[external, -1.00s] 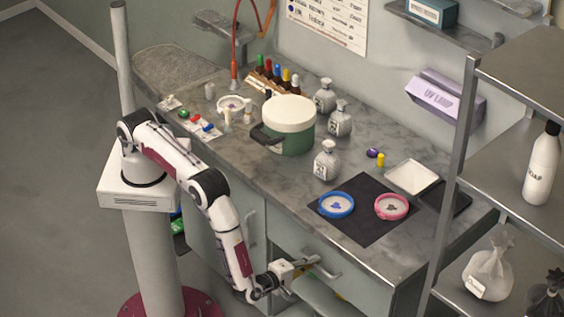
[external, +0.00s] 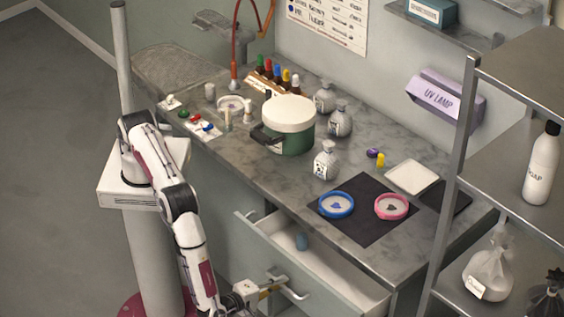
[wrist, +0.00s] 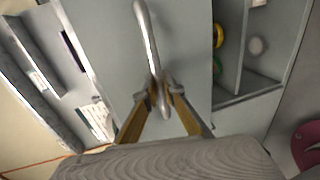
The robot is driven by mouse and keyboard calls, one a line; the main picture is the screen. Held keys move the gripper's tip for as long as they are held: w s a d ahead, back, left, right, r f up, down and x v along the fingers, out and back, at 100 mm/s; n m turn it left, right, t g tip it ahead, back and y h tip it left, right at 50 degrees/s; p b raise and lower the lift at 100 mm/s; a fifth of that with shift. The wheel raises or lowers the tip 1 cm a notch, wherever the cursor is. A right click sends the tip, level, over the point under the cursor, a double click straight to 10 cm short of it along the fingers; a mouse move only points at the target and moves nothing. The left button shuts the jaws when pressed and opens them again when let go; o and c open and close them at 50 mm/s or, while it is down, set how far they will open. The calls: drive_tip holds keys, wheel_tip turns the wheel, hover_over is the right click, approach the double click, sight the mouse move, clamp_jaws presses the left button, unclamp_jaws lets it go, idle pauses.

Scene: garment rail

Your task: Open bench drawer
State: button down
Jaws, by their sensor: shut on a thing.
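The bench drawer (external: 298,263) is pulled out from under the worktop in the external view. Its inside shows, with a small blue-grey object (external: 302,241) lying in it. My gripper (external: 272,287) is at the drawer's front. It is shut on the drawer's metal bar handle (external: 292,290). In the wrist view the two yellow-brown fingers of my gripper (wrist: 161,100) close around the handle (wrist: 147,38) near one end. The drawer front (wrist: 105,45) fills the middle of that view.
The worktop (external: 245,185) holds a green pot with a white lid (external: 290,125), several grey bottles and a black mat (external: 362,228) with blue and pink rings. A metal shelf rack (external: 450,180) stands at the right. Open floor (external: 50,150) lies at the left.

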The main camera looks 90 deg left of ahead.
drive_tip(key=f+v, duration=0.2)
drive_tip(key=v, duration=1)
drive_tip(key=shift+s+d+f, duration=0.2)
drive_tip(key=shift+s+d, duration=0.1)
drive_tip(key=shift+d, duration=0.1)
drive_tip(key=c, duration=2.1)
unclamp_jaws()
drive_tip(key=shift+c, duration=0.2)
drive_tip(key=shift+s, duration=0.1)
drive_tip(key=v, duration=1.1)
drive_tip(key=shift+s+d, duration=0.25)
drive_tip(key=shift+d, duration=0.05)
